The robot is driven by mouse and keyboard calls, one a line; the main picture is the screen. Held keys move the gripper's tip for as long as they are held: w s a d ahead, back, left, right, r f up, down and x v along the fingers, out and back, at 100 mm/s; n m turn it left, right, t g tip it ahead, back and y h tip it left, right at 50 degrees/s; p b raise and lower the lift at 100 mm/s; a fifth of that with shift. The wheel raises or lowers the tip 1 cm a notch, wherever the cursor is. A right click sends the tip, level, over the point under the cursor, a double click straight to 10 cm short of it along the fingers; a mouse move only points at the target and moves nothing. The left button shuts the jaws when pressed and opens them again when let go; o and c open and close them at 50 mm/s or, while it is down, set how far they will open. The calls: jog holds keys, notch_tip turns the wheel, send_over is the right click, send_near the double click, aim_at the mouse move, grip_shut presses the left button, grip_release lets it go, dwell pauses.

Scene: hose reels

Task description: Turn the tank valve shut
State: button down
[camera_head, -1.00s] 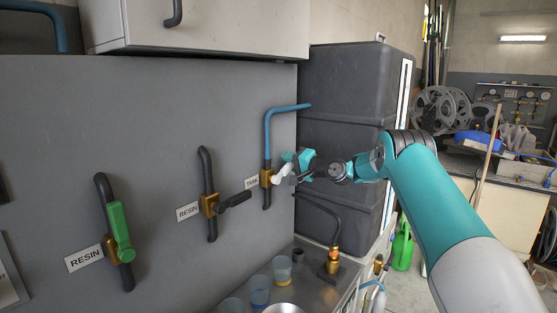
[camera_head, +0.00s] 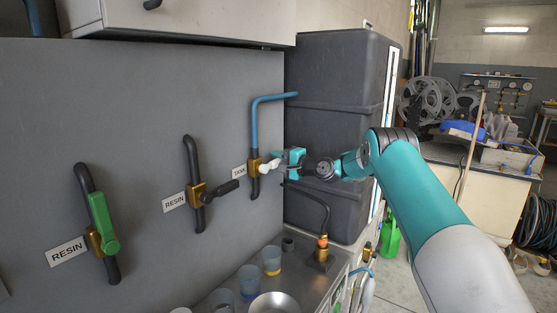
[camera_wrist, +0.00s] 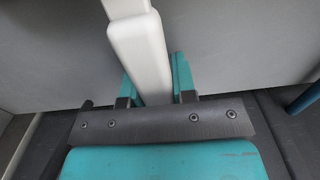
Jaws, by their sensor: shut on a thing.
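The tank valve (camera_head: 254,167) is a brass body on a blue pipe, right of the TANK label (camera_head: 239,171). Its white lever handle (camera_head: 268,165) points right from the brass body, slightly upward, across the pipe. My gripper (camera_head: 283,160) is at the outer end of this handle, shut on it. In the wrist view, the pale handle (camera_wrist: 140,50) runs down between the two teal fingers of my gripper (camera_wrist: 156,82). The gripper hides the handle's outer end in the head view.
Two RESIN valves stand to the left, one with a green handle (camera_head: 103,223) and one with a black handle (camera_head: 222,187). Cups and a metal bowl (camera_head: 273,306) stand on the counter below. Dark stacked tanks (camera_head: 335,125) rise behind my gripper.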

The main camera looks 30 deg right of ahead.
jog(key=shift+r, duration=0.1)
jog(key=c, duration=0.9)
grip_release()
jog(key=b+v, duration=0.4)
jog(key=v, duration=1.3)
jog(key=shift+s+d+b, duration=0.1)
jog(key=shift+s+b, duration=0.05)
jog(key=shift+b, duration=0.2)
